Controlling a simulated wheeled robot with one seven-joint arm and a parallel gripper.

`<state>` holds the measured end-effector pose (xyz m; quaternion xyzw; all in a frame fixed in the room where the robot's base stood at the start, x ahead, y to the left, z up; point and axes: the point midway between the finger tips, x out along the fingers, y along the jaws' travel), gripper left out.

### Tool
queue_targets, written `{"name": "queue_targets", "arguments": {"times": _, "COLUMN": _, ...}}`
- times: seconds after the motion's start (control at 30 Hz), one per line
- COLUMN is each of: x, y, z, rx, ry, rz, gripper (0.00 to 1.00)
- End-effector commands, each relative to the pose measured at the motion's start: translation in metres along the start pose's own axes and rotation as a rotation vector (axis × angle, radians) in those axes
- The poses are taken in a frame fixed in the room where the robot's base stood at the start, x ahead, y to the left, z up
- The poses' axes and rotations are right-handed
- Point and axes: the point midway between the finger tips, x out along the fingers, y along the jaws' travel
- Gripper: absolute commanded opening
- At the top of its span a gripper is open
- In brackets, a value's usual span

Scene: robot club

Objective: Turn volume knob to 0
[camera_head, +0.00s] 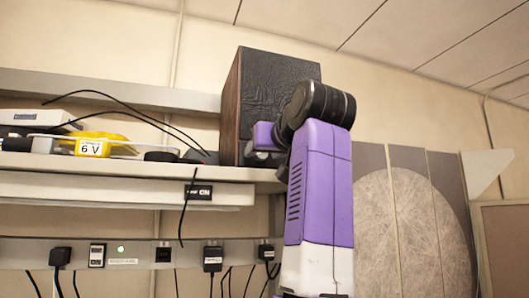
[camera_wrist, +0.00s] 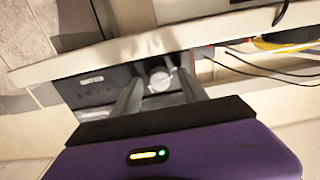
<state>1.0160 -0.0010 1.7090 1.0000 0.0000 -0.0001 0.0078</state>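In the wrist view a round silver-grey knob (camera_wrist: 160,77) sits on the front of a dark panel (camera_wrist: 95,88). My gripper (camera_wrist: 160,74) is open, with one finger on each side of the knob. A small gap seems to show beside the knob, but contact is hard to tell. Any pointer mark or number on the knob is too small to read. In the head view a tall black box with a wooden side (camera_head: 265,85) stands on the shelf. My purple arm covers its lower right part, and the knob cannot be seen there.
A white shelf (camera_head: 120,168) runs along the wall. On its left lie a yellow device (camera_head: 92,146) and thin black cables (camera_head: 120,108). A power strip (camera_head: 135,255) with several plugs hangs below. The shelf edge (camera_wrist: 110,52) passes close to my fingers.

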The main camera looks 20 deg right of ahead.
Motion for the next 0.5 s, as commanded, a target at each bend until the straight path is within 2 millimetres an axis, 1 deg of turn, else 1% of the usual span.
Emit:
{"name": "queue_targets", "arguments": {"times": 0.17, "x": -0.002, "y": 0.0, "z": 0.0, "rx": 0.0, "ry": 0.001, "rz": 0.0, "gripper": 0.51}}
{"name": "queue_targets", "arguments": {"times": 0.27, "x": -0.011, "y": 0.0, "z": 0.001, "rx": 0.001, "ry": 0.002, "rz": 0.0, "gripper": 0.51}}
{"name": "queue_targets", "arguments": {"times": 0.5, "x": -0.05, "y": 0.0, "z": 0.002, "rx": 0.0, "ry": 0.005, "rz": 0.001, "gripper": 0.51}}
